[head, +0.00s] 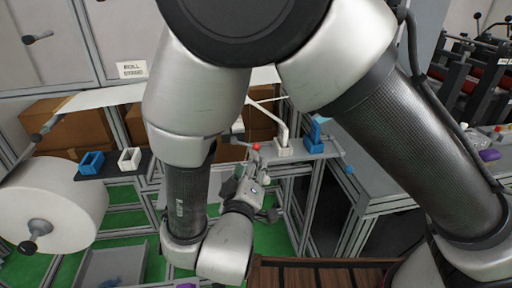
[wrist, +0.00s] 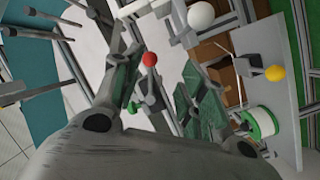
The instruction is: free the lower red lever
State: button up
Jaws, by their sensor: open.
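A red ball knob, the end of the red lever (head: 256,147), shows in the head view just above my gripper (head: 245,175). In the wrist view the red knob (wrist: 150,59) appears between the two fingers of my gripper (wrist: 160,85), nearer the left finger. The fingers are open and spread apart. I cannot tell whether they touch the knob. The lever's shaft is mostly hidden, and only one red knob is clear. A white ball knob (wrist: 200,15) shows above the right finger.
A large white roll (head: 75,212) stands at the left. Blue (head: 92,161) and white (head: 130,158) holders sit on a dark shelf. A blue clamp (head: 317,134) stands on the grey rail to the right. In the wrist view, a yellow knob (wrist: 275,73) lies at the right.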

aim_at(256, 147)
jog(key=shift+n+t, duration=0.3)
jog(key=shift+n, duration=0.1)
jog(key=w, duration=0.5)
jog(key=w+d+r, duration=0.1)
jog(key=w, duration=0.2)
grip_shut()
